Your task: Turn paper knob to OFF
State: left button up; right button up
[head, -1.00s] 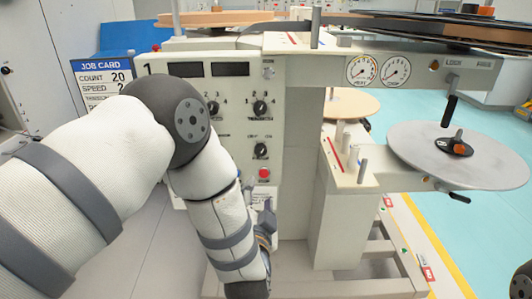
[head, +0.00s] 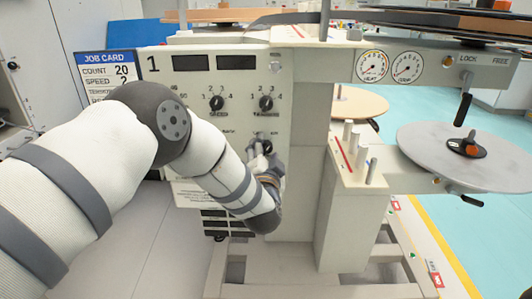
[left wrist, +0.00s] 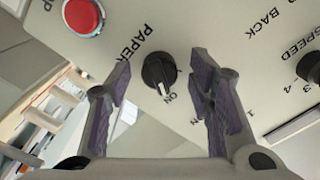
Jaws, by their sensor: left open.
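The paper knob (left wrist: 157,72) is a round black knob on the pale machine panel, below the word PAPER in the left wrist view. Its white mark points toward the printed ON. In the head view the knob (head: 265,142) is partly covered by my left gripper (head: 264,156). In the left wrist view my left gripper (left wrist: 160,64) is open and empty. Its two purple-padded fingers stand either side of the knob, with gaps at both sides. I cannot tell how far the fingertips are from the panel. My right gripper is not in view.
A red button (left wrist: 83,16) sits near the paper knob. Two other knobs (head: 216,103) (head: 266,103) are higher on the panel. A shelf with upright pegs (head: 359,158) and a grey disc (head: 465,150) stand to the right. A job card (head: 106,72) is at left.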

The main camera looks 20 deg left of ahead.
pick_arm(q)
grip_shut()
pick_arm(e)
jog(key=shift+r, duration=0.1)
pick_arm(q)
jog(key=n+p, duration=0.1)
jog(key=n, duration=0.4)
jog(key=shift+n, duration=0.4)
jog(key=n, duration=0.5)
jog(key=shift+n+p, duration=0.3)
jog(key=shift+n, duration=0.1)
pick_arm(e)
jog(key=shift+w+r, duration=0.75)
pick_arm(q)
jog(key=shift+f+n, duration=0.1)
jog(key=shift+n, duration=0.2)
grip_release()
